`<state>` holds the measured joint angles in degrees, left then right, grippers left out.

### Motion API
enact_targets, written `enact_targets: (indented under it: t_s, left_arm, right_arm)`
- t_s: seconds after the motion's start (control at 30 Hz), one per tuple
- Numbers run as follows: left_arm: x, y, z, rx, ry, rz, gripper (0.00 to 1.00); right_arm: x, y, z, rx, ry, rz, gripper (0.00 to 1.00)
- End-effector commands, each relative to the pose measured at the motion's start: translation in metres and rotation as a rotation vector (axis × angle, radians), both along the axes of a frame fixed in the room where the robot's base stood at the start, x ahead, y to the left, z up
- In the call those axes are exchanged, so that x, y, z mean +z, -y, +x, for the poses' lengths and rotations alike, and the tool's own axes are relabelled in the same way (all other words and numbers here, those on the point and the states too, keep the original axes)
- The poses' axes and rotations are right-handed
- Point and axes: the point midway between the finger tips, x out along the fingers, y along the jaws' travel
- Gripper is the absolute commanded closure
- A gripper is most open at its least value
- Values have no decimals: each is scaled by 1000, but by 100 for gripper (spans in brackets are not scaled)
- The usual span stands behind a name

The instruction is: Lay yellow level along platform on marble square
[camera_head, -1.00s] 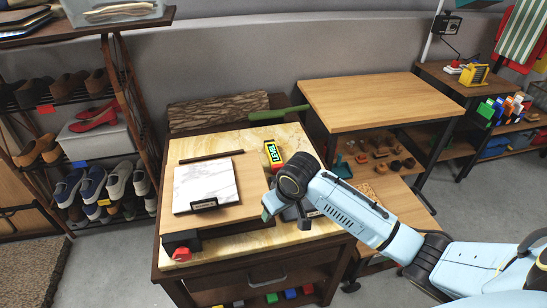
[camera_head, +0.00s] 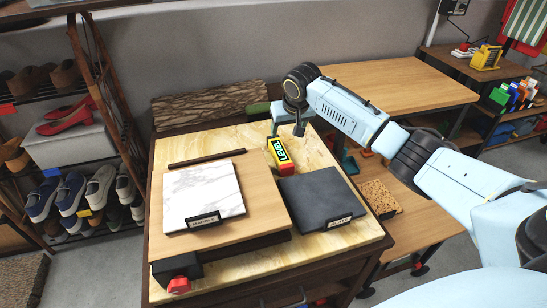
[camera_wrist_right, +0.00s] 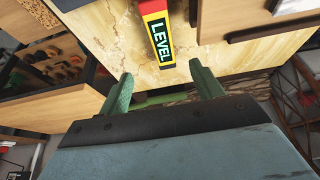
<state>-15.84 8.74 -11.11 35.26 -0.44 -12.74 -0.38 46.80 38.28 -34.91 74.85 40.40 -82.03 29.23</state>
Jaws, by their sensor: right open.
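The yellow level (camera_head: 279,155), a small block with a "LEVEL" label and red ends, lies on the bench top right of the wooden platform (camera_head: 262,212). The white marble square (camera_head: 205,192) lies on the platform, with a label at its front edge. My right gripper (camera_head: 287,125) is just behind the level in the head view, above the bench. In the right wrist view my right gripper (camera_wrist_right: 162,92) is open and empty, and the level (camera_wrist_right: 157,35) lies ahead between the line of its fingers, apart from them. My left gripper is not in view.
A dark slate square (camera_head: 322,195) with a label lies right of the platform. A dark strip (camera_head: 207,158) lies behind the marble. A red knob (camera_head: 179,285) is at the platform's front left corner. A bark-covered log (camera_head: 210,102) stands at the back.

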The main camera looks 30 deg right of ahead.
Motion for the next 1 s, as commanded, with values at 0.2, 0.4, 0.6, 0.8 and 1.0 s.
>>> enact_targets:
  t_s: [0.2, 0.4, 0.6, 0.8, 1.0]
  left_arm:
    - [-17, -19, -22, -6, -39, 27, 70]
    - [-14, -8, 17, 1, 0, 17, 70]
    - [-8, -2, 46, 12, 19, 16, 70]
    - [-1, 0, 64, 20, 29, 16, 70]
    - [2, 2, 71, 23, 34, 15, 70]
  right_arm:
    - [-21, 1, 2, -1, -1, 0, 35]
    - [-47, 3, 13, -1, -1, 1, 35]
    - [-72, 5, 23, -1, -1, 1, 35]
    - [-87, 6, 30, 1, 0, 0, 35]
    - [-91, 7, 32, 0, 1, 0, 35]
